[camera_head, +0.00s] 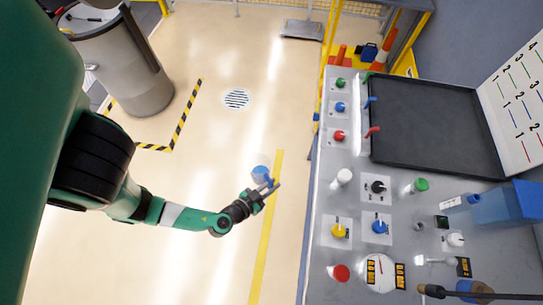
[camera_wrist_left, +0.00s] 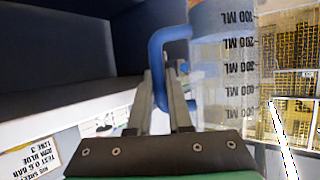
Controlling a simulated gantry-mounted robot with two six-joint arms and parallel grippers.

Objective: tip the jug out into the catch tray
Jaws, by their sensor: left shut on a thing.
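The jug (camera_head: 261,173) is clear with blue showing at its near end; it hangs over the open floor, left of the console. My left gripper (camera_head: 270,187) is shut on its blue handle. In the left wrist view the clear jug wall (camera_wrist_left: 222,60) carries ML marks that read upside down, and the blue handle (camera_wrist_left: 157,62) passes between the fingers (camera_wrist_left: 165,105). How much liquid it holds I cannot tell. The black shallow catch tray (camera_head: 430,120) lies on the console, to the right of and apart from the jug. My right gripper is not in view.
Green, blue and red spouts (camera_head: 372,131) line the tray's left edge. Knobs and a gauge (camera_head: 379,272) stand on the console's near part (camera_head: 320,270). A blue container (camera_head: 508,205) stands at its right. A grey drum (camera_head: 125,65) is far left.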

